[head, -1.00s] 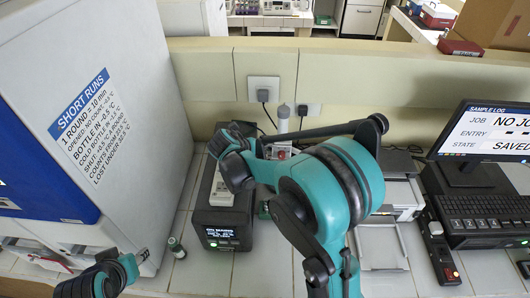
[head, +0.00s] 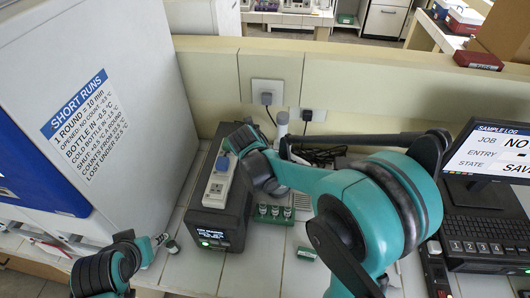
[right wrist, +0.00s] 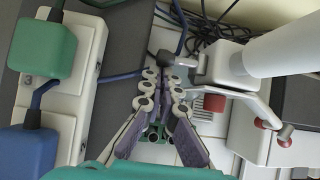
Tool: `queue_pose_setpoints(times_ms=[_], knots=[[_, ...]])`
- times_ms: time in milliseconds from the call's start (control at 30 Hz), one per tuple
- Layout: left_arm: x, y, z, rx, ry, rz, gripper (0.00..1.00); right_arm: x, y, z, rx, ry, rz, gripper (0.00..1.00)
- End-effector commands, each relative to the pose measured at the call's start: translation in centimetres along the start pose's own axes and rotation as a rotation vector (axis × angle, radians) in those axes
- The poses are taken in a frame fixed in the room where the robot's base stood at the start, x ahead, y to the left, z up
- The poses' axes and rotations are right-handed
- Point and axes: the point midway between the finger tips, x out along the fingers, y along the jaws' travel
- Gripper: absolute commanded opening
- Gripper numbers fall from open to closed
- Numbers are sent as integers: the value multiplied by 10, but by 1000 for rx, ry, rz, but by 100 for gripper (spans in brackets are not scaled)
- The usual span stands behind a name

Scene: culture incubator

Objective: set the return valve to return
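No part with a readable return-valve label shows. In the right wrist view, a pale fitting with a red square block (right wrist: 214,103) and a thin bent rod with red ends (right wrist: 284,135) sits beside a thick white cylinder (right wrist: 285,52); I cannot tell whether this is the valve. My right gripper (right wrist: 165,78) has its fingers partly apart, a narrow gap between the tips. A small grey part (right wrist: 180,60) lies just beyond the tips; contact is unclear. In the head view my right arm hides that area. My left gripper (head: 148,247) is at lower left beside a small vial; its fingers are unclear.
A black box with a display (head: 216,238) carries a power strip (head: 219,185) with plugs, also seen in the right wrist view (right wrist: 75,90). A vial rack (head: 273,218) stands beside it. A tall white cabinet (head: 140,60) is at left, a monitor (head: 490,150) at right.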

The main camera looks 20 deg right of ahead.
Motion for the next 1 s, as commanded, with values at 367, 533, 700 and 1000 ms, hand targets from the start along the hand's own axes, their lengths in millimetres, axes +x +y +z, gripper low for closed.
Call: queue_pose_setpoints(times_ms=[367, 533, 700, 1000], knots=[[-6, 0, -5, 0, 0, 0, 40, -13, -3, 9, 38, -1, 55, 0], [-7, 0, -5, 0, 0, 0, 40, -15, -5, 11, 38, -1, 54, 0], [-7, 0, -5, 0, 0, 0, 40, -15, -5, 10, 37, -1, 54, 0], [-13, 0, -10, 0, 0, 0, 40, -23, -5, 16, 37, -1, 54, 0]])
